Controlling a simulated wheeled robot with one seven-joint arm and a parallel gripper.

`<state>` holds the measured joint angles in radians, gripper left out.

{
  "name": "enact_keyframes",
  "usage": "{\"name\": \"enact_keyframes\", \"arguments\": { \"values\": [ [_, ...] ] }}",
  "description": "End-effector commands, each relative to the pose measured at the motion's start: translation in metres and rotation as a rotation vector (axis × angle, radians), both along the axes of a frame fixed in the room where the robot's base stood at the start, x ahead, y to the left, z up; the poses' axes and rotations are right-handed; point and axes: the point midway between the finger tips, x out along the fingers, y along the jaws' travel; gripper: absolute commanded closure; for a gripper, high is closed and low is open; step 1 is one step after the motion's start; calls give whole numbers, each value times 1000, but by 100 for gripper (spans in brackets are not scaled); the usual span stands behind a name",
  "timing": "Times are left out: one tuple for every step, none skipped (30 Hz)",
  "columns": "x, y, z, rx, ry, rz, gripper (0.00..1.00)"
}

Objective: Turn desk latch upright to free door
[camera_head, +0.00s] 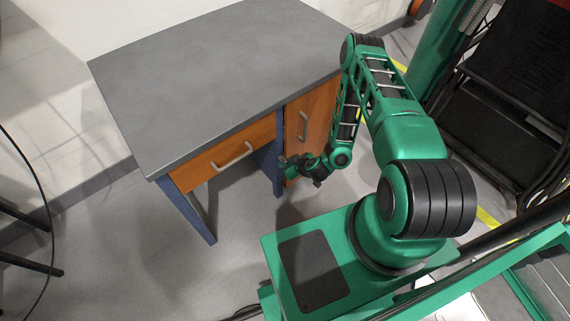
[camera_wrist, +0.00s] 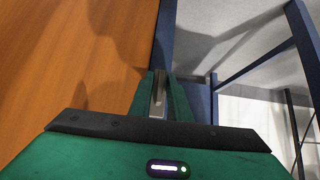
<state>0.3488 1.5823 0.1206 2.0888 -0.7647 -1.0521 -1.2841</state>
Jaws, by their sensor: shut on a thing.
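The desk (camera_head: 220,75) has a grey top, an orange drawer front and blue legs. Its orange door (camera_head: 318,105) is at the right and looks closed, with a metal handle (camera_head: 304,125). The door also fills the left of the wrist view (camera_wrist: 75,60). My gripper (camera_head: 286,164) is at the lower left edge of the door, by the blue leg. In the wrist view my gripper (camera_wrist: 158,97) is shut on a small metal latch (camera_wrist: 158,88) beside the blue frame. The fingers hide much of the latch, so I cannot tell its tilt.
The drawer (camera_head: 225,153) with its handle (camera_head: 234,157) is left of the door. A blue desk leg (camera_head: 199,213) stands at the front left. Black chairs (camera_head: 500,95) stand at the right. The floor in front of the desk is clear.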

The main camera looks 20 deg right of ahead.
Motion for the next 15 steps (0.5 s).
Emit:
{"name": "enact_keyframes", "arguments": {
  "values": [
    [1, -2, 0, -8, -4, 1, 100],
    [1, -2, 0, -10, -4, 1, 100],
    [1, -2, 0, -10, -4, 0, 100],
    [1, -2, 1, -10, -4, 0, 100],
    [1, -2, 1, -10, -4, 0, 100],
    [1, -2, 1, -10, -5, 0, 100],
    [1, -2, 1, -10, -5, 0, 100],
    [1, -2, 1, -10, -5, 0, 100],
    [2, -2, 1, -10, -5, 0, 100],
    [2, -2, 1, -10, -5, 0, 100],
    [2, -2, 1, -10, -6, 0, 100],
    [2, -2, 1, -10, -6, -1, 76],
    [2, -2, 1, -10, -6, -1, 75],
    [2, -3, 1, -10, -6, -1, 75],
    [2, -3, 2, -10, -7, -1, 75]
  ]
}}
